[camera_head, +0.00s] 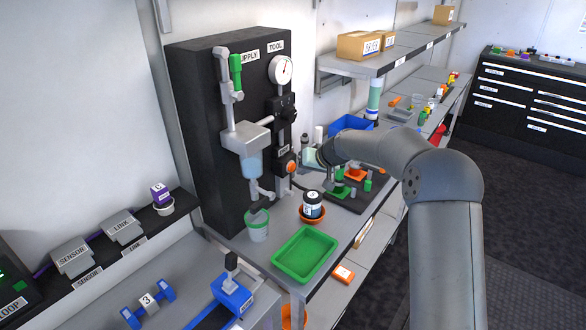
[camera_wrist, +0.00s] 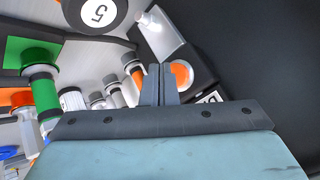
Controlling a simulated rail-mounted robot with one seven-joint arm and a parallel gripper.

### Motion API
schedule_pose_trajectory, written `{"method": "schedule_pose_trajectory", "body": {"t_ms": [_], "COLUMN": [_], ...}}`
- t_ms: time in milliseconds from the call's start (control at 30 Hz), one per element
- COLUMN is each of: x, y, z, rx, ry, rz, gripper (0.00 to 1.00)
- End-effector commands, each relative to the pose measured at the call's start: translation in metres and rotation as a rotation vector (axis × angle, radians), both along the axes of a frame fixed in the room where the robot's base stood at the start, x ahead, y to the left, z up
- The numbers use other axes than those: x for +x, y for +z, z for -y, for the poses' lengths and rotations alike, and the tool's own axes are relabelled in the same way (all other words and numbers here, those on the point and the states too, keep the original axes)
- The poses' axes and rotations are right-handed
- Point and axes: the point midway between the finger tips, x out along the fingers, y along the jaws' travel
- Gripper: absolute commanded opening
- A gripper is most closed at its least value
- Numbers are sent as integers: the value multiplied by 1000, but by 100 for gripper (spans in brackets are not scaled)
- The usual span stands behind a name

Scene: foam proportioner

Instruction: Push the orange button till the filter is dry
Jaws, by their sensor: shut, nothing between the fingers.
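The orange button (camera_head: 291,167) is on the front of the black panel (camera_head: 200,120), low on the tool side. In the wrist view an orange disc in a pale ring (camera_wrist: 182,74), which looks like this button, is just right of my fingertips and partly behind them. My gripper (camera_wrist: 160,70) is shut and empty, its fingers close together. I cannot tell whether they touch the button. In the head view my gripper body (camera_head: 311,157) is just right of the button. The filter's clear bowl (camera_head: 251,165) hangs under a grey block and looks bluish inside.
A pale cup (camera_head: 258,226) stands below the filter. Green and orange fittings (camera_head: 355,174) stand below my arm. A gauge (camera_head: 281,70) is high on the panel.

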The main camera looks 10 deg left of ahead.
Motion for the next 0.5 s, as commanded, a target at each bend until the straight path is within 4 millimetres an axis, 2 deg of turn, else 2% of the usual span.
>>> {"method": "schedule_pose_trajectory", "body": {"t_ms": [500], "x": [3], "y": [-1], "z": [-5], "rx": [0], "ry": [0], "rz": [0], "gripper": [0]}}
